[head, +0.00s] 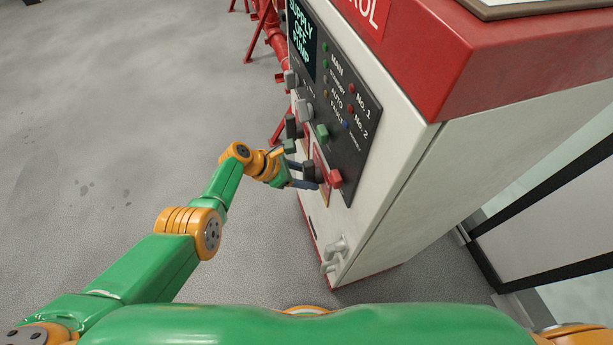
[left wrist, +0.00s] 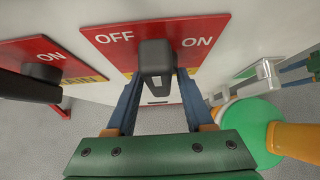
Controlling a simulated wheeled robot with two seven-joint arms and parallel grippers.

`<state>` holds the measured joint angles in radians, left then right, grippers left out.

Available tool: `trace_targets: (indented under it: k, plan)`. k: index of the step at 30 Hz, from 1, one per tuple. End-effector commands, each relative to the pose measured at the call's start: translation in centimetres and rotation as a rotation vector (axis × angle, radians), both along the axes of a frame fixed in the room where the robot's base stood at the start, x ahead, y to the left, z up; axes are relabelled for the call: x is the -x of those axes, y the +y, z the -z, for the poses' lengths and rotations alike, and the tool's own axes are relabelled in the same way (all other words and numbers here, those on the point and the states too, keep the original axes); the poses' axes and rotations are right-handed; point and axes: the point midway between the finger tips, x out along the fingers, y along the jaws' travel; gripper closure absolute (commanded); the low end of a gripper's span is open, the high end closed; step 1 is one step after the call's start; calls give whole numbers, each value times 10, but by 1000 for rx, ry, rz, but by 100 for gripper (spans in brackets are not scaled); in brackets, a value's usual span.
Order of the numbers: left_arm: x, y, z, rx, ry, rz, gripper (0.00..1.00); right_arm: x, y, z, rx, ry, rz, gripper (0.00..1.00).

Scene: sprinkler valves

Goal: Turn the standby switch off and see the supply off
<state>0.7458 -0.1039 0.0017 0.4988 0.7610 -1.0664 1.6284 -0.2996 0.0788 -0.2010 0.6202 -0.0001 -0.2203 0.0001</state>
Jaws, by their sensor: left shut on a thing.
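The control cabinet (head: 400,120) has a dark panel with a screen (head: 302,38) whose visible words read SUPPLY OFF and PUMP. My left gripper (head: 312,180) is at the cabinet's lower front. In the left wrist view, its fingers (left wrist: 155,88) are closed around a dark grey switch lever (left wrist: 154,58) on a red plate (left wrist: 120,52) marked OFF at left and ON at right. The lever stands between the two words; its exact setting is unclear. The yellow label is mostly hidden. What looks like my right gripper (left wrist: 297,66) shows partly at the right edge, its jaws unclear.
To the left, another red plate (left wrist: 80,55), marked ON and MAIN, carries a black handle (left wrist: 28,87). A red button (head: 335,178) and a green button (head: 321,132) jut out nearby. Red pipework (head: 270,25) stands behind. Floor at left is clear.

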Motion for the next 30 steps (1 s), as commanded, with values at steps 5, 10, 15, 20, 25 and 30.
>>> trace_targets:
  k: [5, 10, 15, 20, 25, 30]
  plan:
    - [2, 0, 2, -2, 7, 4, 100, 0, 0, 0, 0, 0, 0, 50]
    - [2, 0, 2, -3, 8, 4, 45, 0, 0, 0, 0, 0, 0, 50]
    - [2, 0, 2, -2, 6, 2, 40, 0, 0, 0, 0, 0, 1, 50]
    - [3, 7, -11, -3, 5, -1, 40, 1, 0, -15, 0, 1, 1, 50]
    - [11, 32, -41, -4, 5, -1, 40, 0, 0, -51, 1, 1, 1, 50]
    - [16, 47, -50, -2, 7, 1, 40, 1, 0, -61, 1, 1, 2, 50]
